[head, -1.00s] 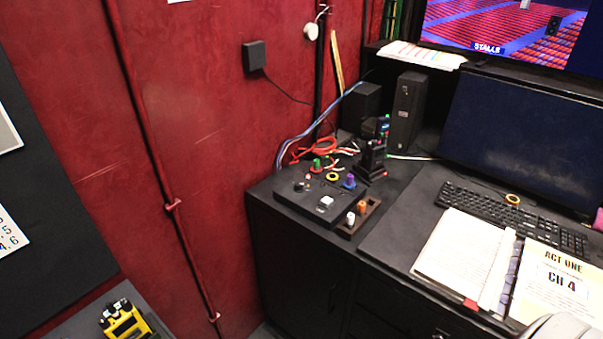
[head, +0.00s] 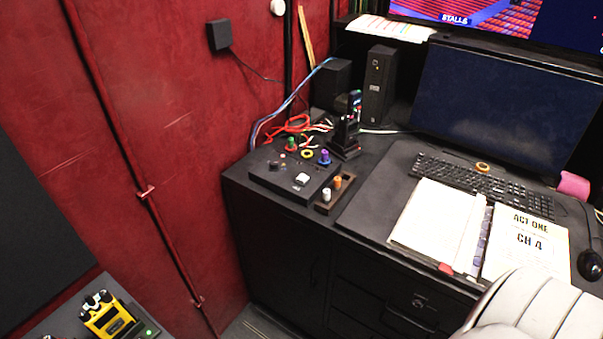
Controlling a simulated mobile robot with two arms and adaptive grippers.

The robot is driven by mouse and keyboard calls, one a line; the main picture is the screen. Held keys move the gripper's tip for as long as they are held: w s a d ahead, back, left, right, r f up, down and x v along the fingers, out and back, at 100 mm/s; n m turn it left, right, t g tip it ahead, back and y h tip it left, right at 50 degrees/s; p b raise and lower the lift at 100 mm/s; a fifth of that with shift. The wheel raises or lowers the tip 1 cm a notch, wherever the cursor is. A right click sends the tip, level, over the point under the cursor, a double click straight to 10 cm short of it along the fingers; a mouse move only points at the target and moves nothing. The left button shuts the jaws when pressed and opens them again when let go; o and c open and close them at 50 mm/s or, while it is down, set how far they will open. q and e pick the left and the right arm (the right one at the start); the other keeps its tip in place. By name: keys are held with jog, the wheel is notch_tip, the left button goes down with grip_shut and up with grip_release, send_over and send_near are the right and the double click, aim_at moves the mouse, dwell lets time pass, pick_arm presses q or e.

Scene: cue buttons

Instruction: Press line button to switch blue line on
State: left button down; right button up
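A black control box (head: 283,192) sits on the left end of the dark desk (head: 375,190), near the red wall. It carries a white square button (head: 302,178), a green knob (head: 291,143), a yellow ring (head: 307,153) and a purple knob (head: 324,156). Small dark controls show on its left part. I cannot read any label, so I cannot tell which control is the line button. No lit blue line shows clearly on the box. Neither of my grippers is in view.
A small tray (head: 325,207) with orange and white pegs stands beside the box. A handset (head: 347,130), cables, keyboard (head: 480,183) and open binder (head: 440,225) are on the desk. A pale padded shape (head: 530,315) fills the bottom right. A yellow device (head: 107,318) is bottom left.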

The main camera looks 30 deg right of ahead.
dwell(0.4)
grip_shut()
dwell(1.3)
